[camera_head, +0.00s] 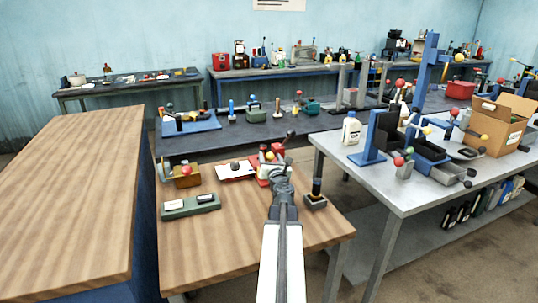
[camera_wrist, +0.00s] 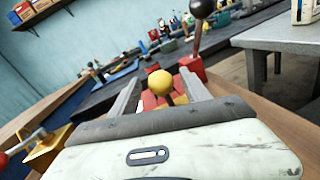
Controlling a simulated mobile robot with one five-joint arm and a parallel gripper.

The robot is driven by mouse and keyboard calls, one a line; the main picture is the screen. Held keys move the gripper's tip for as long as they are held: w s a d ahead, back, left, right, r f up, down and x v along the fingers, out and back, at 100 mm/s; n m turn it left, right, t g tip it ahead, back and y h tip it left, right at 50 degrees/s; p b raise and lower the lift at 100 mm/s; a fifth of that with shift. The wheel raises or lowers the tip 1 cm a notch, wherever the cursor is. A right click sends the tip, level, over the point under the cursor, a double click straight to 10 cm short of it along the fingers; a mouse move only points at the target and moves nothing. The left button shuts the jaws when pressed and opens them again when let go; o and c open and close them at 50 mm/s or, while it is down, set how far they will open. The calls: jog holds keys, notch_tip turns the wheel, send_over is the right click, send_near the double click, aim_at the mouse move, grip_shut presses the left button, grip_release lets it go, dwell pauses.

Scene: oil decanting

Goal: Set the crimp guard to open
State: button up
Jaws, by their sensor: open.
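A red device (camera_head: 264,170) with a yellow ball knob (camera_head: 269,156) stands on the wooden table, just beyond my gripper (camera_head: 280,172). A lever with a dark ball (camera_head: 291,133) rises at its right. No label shows which part is the crimp guard. In the wrist view, the yellow knob (camera_wrist: 160,82) appears between the two grey fingers of my gripper (camera_wrist: 162,78). The fingers are apart; I cannot tell whether they touch anything. The dark-ball lever (camera_wrist: 202,12) leans on a red base right of the fingers. My gripper's housing hides the device's lower part.
A yellow box with a red knob (camera_head: 186,178) and a green block (camera_head: 190,206) stand left on the wooden table (camera_head: 240,265). A dark block with an upright black handle (camera_head: 316,200) is close on the right. The table's front left is bare. A metal table (camera_head: 385,185) stands right.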

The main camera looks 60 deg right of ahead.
jog(key=x, duration=0.4)
grip_shut()
jog(key=shift+s, duration=0.1)
dwell(1.2)
